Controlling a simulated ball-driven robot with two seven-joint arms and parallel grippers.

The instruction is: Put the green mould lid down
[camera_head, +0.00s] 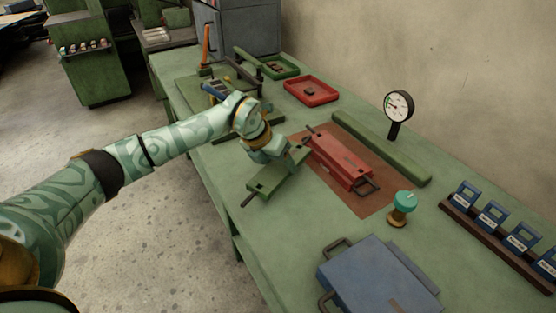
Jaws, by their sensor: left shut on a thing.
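The green mould lid (272,182) is a flat green plate with a dark handle at its near-left end. My left gripper (284,154) is shut on it from above, near its far end, and covers part of it. The lid is over the left part of the bench, left of the red mould (340,160). I cannot tell whether it touches the bench top. My right gripper is not in view.
The red mould lies on a brown mat (373,206), with a green bar (380,147) and dial gauge (398,106) behind. A teal knob (404,201), blue mould (378,275) and rack (490,237) are nearer right. Trays (311,90) stand behind. Bare bench (270,235) lies in front.

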